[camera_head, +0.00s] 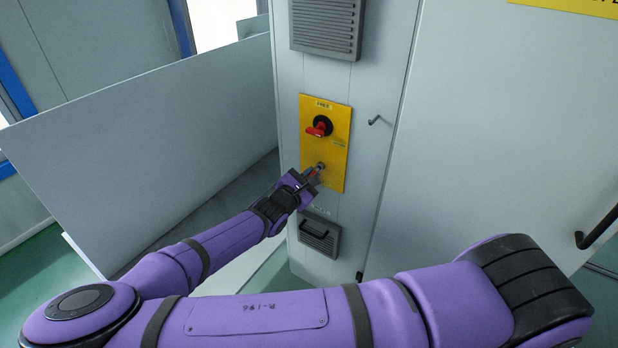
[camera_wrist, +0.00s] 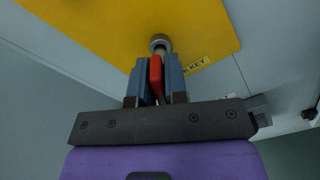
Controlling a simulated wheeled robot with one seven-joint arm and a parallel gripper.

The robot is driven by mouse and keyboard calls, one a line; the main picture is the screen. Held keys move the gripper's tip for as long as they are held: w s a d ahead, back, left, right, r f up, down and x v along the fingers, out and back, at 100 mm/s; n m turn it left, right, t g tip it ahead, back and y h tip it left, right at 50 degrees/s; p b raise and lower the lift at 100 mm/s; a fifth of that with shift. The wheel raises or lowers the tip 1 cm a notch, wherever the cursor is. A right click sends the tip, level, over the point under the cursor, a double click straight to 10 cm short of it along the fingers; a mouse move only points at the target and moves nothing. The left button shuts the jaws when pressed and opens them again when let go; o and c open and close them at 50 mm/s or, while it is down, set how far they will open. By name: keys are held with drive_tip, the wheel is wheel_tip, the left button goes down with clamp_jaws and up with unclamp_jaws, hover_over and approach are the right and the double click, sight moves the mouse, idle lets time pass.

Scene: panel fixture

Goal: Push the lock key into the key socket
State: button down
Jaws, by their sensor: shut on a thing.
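The lock key has a red grip (camera_wrist: 155,78) and is held between the two fingers of my gripper (camera_wrist: 157,85). In the head view the red key (camera_head: 314,172) shows as a small part at the gripper tip (camera_head: 309,178). The key socket (camera_wrist: 159,42) is a round metal fitting on the yellow panel, straight ahead of the key; it also shows in the head view (camera_head: 320,166). A pale shaft runs from the red grip to the socket mouth. Whether its tip is inside the socket, and how deep, I cannot tell.
The yellow panel (camera_head: 338,145) carries a red rotary switch (camera_head: 320,128) above the socket. A vent (camera_head: 326,25) is above it and a black-handled vent (camera_head: 319,235) below. A small hook handle (camera_head: 379,120) is at right. A large grey panel (camera_head: 150,150) stands at left.

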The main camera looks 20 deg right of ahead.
drive_tip(key=shift+w+d, duration=0.25)
drive_tip(key=shift+d, duration=0.1)
drive_tip(key=c, duration=1.1)
unclamp_jaws()
drive_tip(key=shift+o, duration=0.2)
drive_tip(key=shift+a, duration=0.1)
drive_tip(key=v, duration=1)
drive_tip(key=shift+s+a, duration=0.2)
drive_tip(key=shift+s, duration=0.1)
